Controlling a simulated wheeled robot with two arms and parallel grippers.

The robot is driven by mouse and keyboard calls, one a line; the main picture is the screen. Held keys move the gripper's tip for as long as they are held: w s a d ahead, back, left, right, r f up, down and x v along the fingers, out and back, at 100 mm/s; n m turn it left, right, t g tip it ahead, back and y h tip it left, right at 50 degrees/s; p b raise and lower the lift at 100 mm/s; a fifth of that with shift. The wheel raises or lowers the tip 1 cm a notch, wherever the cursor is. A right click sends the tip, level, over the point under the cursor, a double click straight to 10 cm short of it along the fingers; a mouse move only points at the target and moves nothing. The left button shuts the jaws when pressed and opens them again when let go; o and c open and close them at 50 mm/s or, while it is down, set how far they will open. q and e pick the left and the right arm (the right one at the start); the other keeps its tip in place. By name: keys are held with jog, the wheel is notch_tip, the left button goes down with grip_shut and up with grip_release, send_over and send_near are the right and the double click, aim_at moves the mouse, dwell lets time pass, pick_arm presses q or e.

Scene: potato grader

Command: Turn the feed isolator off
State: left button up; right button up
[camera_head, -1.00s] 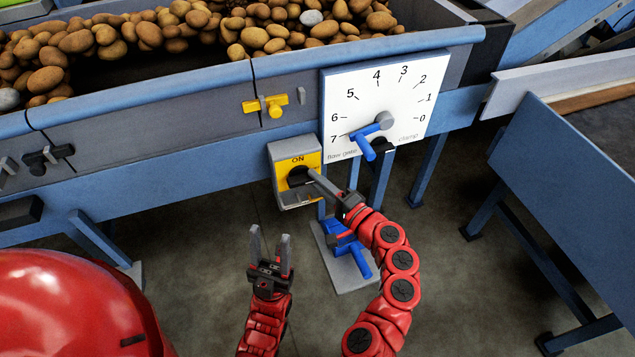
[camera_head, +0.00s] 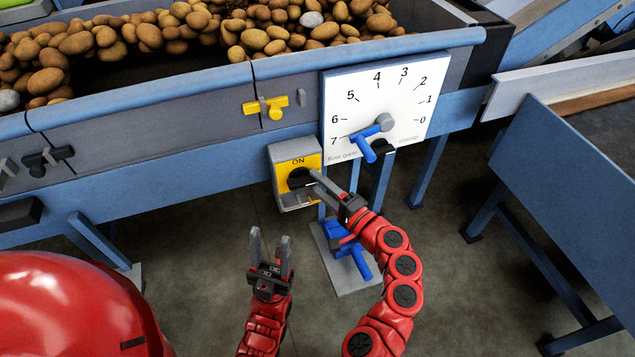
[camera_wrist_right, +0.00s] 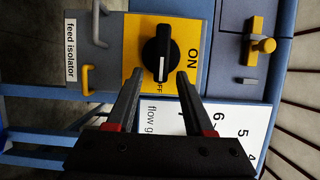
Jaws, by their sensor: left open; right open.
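The feed isolator is a grey and yellow box (camera_head: 284,158) below the blue-railed trough in the head view, with a black rotary knob (camera_head: 298,178). In the right wrist view, which is turned sideways, the knob (camera_wrist_right: 161,53) stands on the yellow plate (camera_wrist_right: 190,30). Its white pointer line faces the OFF mark, a quarter turn from ON. My right gripper (camera_head: 316,182) is open in front of the knob. In the wrist view its fingertips (camera_wrist_right: 159,75) lie either side of the knob's OFF end, with visible gaps. My left gripper (camera_head: 270,242) is open and empty, lower left.
A white numbered dial (camera_head: 390,95) with a blue handle (camera_head: 364,147) is close right of the isolator. A yellow valve handle (camera_head: 266,105) is above it. A blue lever stand (camera_head: 345,255) is below. A "feed isolator" label (camera_wrist_right: 70,48) shows in the wrist view.

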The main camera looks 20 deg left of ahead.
jog(key=b+v, duration=0.1)
jog(key=v, duration=1.5)
jog(key=shift+s+d, duration=0.2)
jog(key=shift+f, duration=0.1)
